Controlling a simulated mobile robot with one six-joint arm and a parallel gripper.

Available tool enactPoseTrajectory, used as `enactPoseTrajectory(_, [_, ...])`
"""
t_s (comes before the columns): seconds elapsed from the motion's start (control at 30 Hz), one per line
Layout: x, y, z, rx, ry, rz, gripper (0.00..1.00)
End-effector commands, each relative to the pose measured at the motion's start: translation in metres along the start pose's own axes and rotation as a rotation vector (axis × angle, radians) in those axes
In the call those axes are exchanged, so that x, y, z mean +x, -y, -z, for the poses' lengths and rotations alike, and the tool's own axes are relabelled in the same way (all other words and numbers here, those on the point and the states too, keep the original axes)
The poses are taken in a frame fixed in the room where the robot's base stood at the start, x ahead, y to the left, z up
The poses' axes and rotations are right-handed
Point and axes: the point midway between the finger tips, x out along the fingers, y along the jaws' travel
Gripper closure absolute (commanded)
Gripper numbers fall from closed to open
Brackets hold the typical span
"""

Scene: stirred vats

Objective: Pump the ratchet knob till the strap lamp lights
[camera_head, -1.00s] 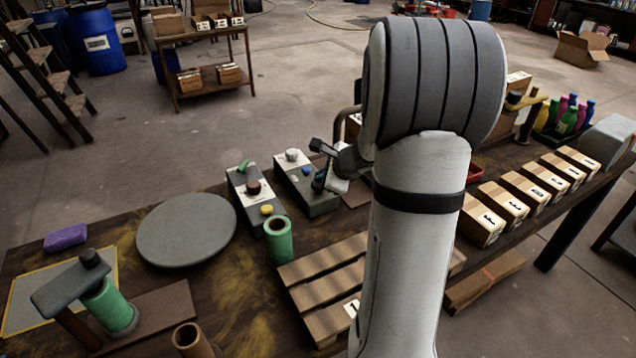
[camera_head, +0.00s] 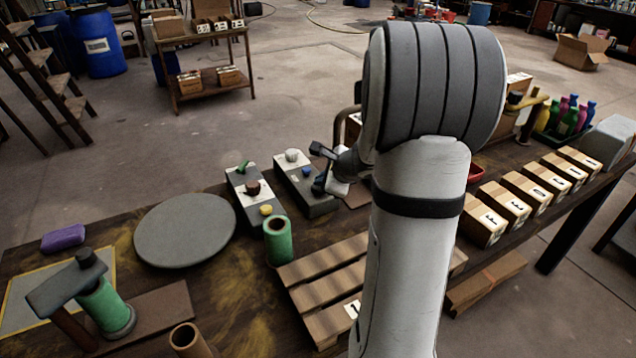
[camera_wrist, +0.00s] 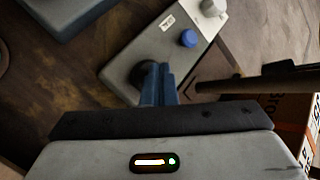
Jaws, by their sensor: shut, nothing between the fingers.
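A grey control box (camera_head: 304,183) stands on the table beyond the pallet. It also shows in the wrist view (camera_wrist: 124,80), with a pale label, a white knob (camera_wrist: 212,7), a blue button (camera_wrist: 188,38) and a dark round knob (camera_wrist: 146,70) at its near end. My gripper (camera_wrist: 158,72) is shut and empty, its fingertips over the dark knob and partly covering it. I cannot tell whether they touch it. In the head view my gripper (camera_head: 319,184) is at the near end of this box. No lit strap lamp can be made out on the box.
A second control box (camera_head: 246,192) with a green lever, dark red knob and yellow button stands just left. A green cup (camera_head: 278,241) and wooden pallet (camera_head: 322,285) are nearer. A round grey disc (camera_head: 185,229) lies left. Lettered cartons (camera_head: 482,213) line the right.

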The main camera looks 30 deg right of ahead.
Motion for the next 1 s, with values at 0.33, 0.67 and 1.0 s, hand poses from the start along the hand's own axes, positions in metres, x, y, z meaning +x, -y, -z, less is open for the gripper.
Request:
enactPoseTrajectory(0.33, [0.003, -0.002, 0.002, 0.0, -0.001, -0.002, 1.0])
enactPoseTrajectory(0.67, [0.0, 0.0, 0.0, 0.0, -0.001, -0.002, 1.0])
enactPoseTrajectory(1.0, [-0.015, 0.011, -0.011, 0.0, -0.001, -0.001, 1.0])
